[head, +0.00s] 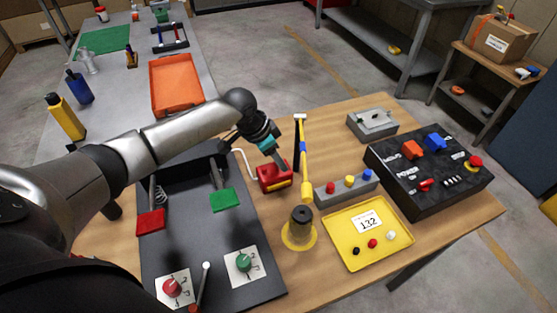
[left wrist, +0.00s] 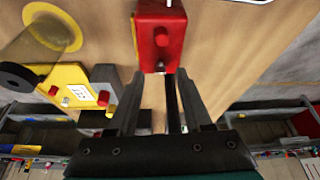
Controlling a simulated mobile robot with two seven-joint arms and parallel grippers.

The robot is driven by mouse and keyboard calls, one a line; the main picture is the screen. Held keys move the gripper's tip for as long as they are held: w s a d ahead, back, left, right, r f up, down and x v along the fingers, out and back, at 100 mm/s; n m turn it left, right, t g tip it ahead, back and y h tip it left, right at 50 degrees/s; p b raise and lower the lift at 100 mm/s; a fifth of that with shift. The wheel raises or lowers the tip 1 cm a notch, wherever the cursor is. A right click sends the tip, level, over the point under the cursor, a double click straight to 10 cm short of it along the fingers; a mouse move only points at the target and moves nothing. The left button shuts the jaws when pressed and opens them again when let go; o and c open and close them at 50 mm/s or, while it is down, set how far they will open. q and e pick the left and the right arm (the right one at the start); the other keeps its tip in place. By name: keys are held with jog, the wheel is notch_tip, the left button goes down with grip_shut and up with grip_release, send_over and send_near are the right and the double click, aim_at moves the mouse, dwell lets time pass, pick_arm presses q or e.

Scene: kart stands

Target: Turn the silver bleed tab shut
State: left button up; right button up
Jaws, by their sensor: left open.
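A red box (head: 274,178) with a yellow strip stands on the wooden table, right of the dark panel. In the left wrist view the red box (left wrist: 161,36) lies just beyond my fingertips, with a round red knob on its face. A small pale piece (left wrist: 160,66) shows at its near edge; I cannot tell whether this is the silver bleed tab or how it is turned. My left gripper (head: 281,160) is above the box in the head view. In the left wrist view its fingers (left wrist: 159,76) are apart, with nothing clearly held. My right gripper is not in view.
A dark cylinder (head: 301,216), a yellow tray (head: 341,239) and a grey button block (head: 346,189) are nearby. The dark panel (head: 205,267) carries red and green controls. Bare wood lies between box and cylinder.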

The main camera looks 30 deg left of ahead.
pick_arm(q)
jog(key=shift+w+d+f, duration=0.1)
jog(key=shift+w+f, duration=0.1)
jog(key=shift+f, duration=0.35)
jog(key=shift+c, duration=0.3)
grip_shut()
